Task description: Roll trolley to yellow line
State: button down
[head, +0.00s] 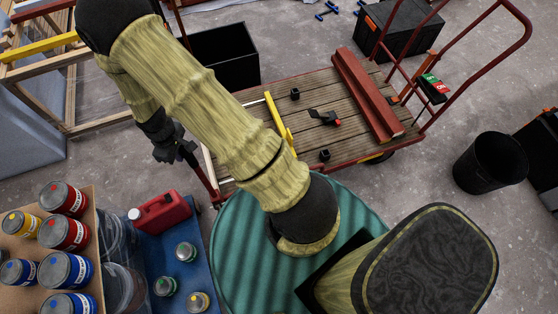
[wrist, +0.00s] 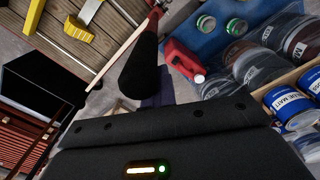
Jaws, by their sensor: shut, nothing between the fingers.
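The trolley (head: 315,105) is a flatbed with a wooden plank deck, a red frame and a tall red handle (head: 470,75) at its right end. In the wrist view part of its deck (wrist: 55,50) shows at the upper left. A red bar (head: 207,178) slants at its left end, and a black grip-like piece (wrist: 141,68) stands before the wrist camera. My gripper (head: 184,153) is shut and empty beside the trolley's left end; whether it touches the bar is hard to tell. I see no yellow line on the floor.
The deck carries a red beam (head: 368,95), a yellow piece (head: 280,122) and small black parts. Paint cans (head: 67,235) and a red jug (head: 160,214) stand at the lower left. A black bin (head: 490,162) stands right, black boxes (head: 225,55) behind.

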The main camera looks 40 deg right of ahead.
jog(key=s+d+p, duration=0.1)
jog(key=s+d, duration=0.3)
jog(key=d, duration=0.8)
jog(key=s+d+p, duration=0.1)
jog(key=s+d, duration=0.4)
jog(key=d, duration=0.8)
jog(key=shift+s+d, duration=0.15)
dwell(2.9)
dwell(0.5)
jog(key=shift+w+a, duration=0.2)
jog(key=shift+a, duration=0.3)
jog(key=shift+w+a, duration=0.2)
jog(key=shift+a, duration=0.3)
notch_tip(320, 180, up, 9)
jog(key=p, duration=0.7)
